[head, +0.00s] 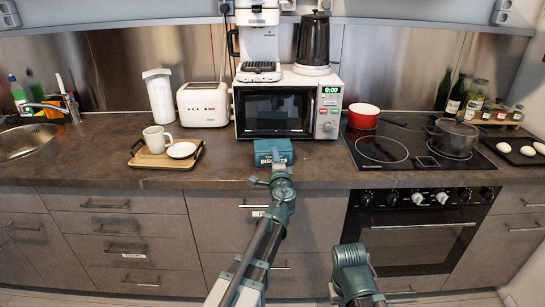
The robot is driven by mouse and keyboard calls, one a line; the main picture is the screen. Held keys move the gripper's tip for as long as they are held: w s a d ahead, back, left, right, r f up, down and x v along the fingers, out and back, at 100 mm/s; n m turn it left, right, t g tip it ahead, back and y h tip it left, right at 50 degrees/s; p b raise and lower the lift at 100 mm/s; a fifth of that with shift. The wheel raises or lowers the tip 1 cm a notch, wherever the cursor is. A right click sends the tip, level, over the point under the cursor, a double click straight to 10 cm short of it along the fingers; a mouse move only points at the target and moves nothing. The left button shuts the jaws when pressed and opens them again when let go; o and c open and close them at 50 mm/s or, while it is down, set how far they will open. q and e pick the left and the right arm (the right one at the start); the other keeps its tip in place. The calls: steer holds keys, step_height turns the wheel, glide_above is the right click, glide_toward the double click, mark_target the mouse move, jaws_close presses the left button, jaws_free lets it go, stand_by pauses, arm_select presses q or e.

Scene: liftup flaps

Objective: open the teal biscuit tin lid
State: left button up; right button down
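The teal biscuit tin (265,152) stands on the counter in front of the microwave, near the counter's front edge. Its front label is partly covered by my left gripper, and its lid looks shut. My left gripper (276,163) is right in front of the tin, reaching up to its front face. I cannot tell whether it touches the tin or how its fingers are set. My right gripper (350,255) is low, in front of the oven, away from the counter top. Its fingers cannot be made out.
The microwave (275,112) stands close behind the tin. To the left are a wooden tray (146,161) with a mug and saucer, and a toaster (203,104). To the right is the hob (385,150) with a red pan (363,116). The counter is clear on both sides of the tin.

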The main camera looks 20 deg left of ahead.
arm_select(q)
jaws_close()
stand_by(1.5)
